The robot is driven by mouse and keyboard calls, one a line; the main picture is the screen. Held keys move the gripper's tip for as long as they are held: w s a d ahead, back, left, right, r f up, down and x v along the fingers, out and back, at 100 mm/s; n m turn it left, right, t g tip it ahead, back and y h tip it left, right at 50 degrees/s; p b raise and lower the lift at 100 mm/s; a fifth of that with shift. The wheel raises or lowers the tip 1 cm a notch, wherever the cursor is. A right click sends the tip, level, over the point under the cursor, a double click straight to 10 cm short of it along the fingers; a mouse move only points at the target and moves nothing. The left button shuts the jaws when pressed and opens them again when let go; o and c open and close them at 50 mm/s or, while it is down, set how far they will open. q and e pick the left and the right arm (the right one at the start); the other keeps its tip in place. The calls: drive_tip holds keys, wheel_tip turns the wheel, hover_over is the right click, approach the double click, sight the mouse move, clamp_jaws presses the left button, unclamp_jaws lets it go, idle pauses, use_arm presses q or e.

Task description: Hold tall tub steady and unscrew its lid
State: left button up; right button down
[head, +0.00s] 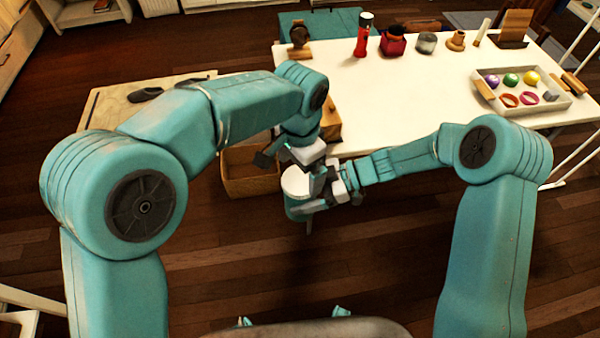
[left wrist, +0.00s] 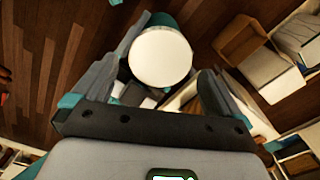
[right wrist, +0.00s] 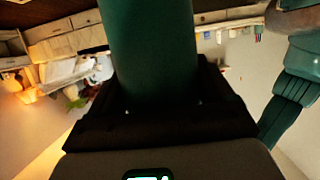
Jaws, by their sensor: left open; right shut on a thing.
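The tall tub (head: 296,209) has a teal body and a flat white lid (head: 296,181). It is held in the air in front of the table, roughly upright. My right gripper (head: 314,194) is shut on the tub's side, below the lid. In the right wrist view the teal tub body (right wrist: 152,50) fills the space between the jaws. My left gripper (head: 290,158) is open just above the lid, its fingers pointing down. In the left wrist view the round white lid (left wrist: 160,57) shows between the spread fingers, nearer the left one. Whether a finger touches it, I cannot tell.
The white table (head: 390,95) lies behind the tub, with a red bottle (head: 362,38) and other small objects along its far edge. A tray (head: 545,110) with coloured balls and rings stands at right. A wicker basket (head: 250,175) is on the floor left of the tub.

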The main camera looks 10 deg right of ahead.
sight(300, 180)
use_arm(q)
drive_tip(key=shift+r, duration=0.75)
drive_tip(key=m, duration=0.3)
drive_tip(key=shift+s+a+r, duration=0.1)
drive_tip(key=shift+a+r+m, duration=0.1)
drive_tip(key=shift+r+m, duration=0.15)
drive_tip(key=shift+m, duration=0.85)
drive_tip(key=m, duration=0.1)
drive_tip(key=r+m, duration=0.1)
drive_tip(key=m, duration=0.1)
drive_tip(key=shift+r+m, duration=0.65)
drive_tip(key=shift+m, duration=0.15)
drive_tip(key=shift+d+f, duration=0.2)
drive_tip(key=shift+f, duration=3.6)
drive_tip(key=c, duration=1)
drive_tip(key=shift+c, duration=0.2)
